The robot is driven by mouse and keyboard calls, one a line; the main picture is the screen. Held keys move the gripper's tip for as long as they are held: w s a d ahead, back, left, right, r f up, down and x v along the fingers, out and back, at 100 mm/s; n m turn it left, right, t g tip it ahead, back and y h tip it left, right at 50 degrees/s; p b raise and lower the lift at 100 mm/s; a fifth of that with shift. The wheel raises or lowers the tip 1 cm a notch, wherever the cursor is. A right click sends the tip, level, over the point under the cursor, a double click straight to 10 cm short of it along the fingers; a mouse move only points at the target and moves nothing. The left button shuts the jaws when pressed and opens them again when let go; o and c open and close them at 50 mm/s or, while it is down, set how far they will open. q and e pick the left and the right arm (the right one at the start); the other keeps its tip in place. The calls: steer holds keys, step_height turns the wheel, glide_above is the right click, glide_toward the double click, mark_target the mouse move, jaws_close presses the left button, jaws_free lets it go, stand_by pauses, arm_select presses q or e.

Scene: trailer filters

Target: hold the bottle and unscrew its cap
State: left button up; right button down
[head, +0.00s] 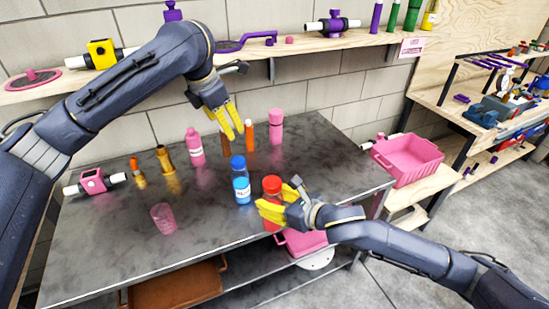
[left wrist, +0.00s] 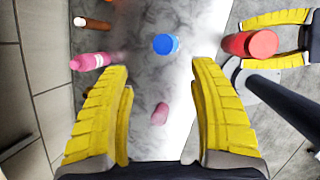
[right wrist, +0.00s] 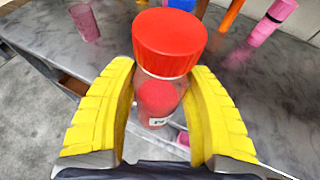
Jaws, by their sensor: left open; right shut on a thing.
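A clear bottle with a red cap (head: 272,185) is held upright, or nearly so, by my right gripper (head: 275,206) at the table's front right edge. In the right wrist view, the yellow fingers are on both sides of the bottle body (right wrist: 158,105), below the wide red cap (right wrist: 169,42). The cap is on the bottle. A blue-capped bottle (head: 241,183) stands on the table just left of it; its cap also shows in the left wrist view (left wrist: 166,44). My left gripper (head: 230,122) is open and empty above the table, behind the blue-capped bottle.
Pink bottles (head: 195,148), orange and brown cylinders, brass parts and a pink cup (head: 163,218) stand on the grey table (head: 110,245). A wooden shelf (head: 350,42) runs along the wall behind. A pink crate (head: 407,158) sits at the right. The table's front left is clear.

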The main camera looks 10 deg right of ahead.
arm_select(q)
step_height(320, 180, up, 9)
steer(key=w+d+m+t, duration=0.1)
steer(key=w+t, duration=0.1)
steer(key=m+g+y, duration=0.2)
steer(key=m+g, duration=0.4)
glide_above(275, 181)
steer(key=f, duration=1.2)
steer(key=shift+w+a+f, duration=0.15)
steer(key=shift+w+f, duration=0.1)
steer(key=shift+f, duration=0.05)
steer(key=shift+s+f+m, duration=0.3)
steer(key=shift+f, duration=4)
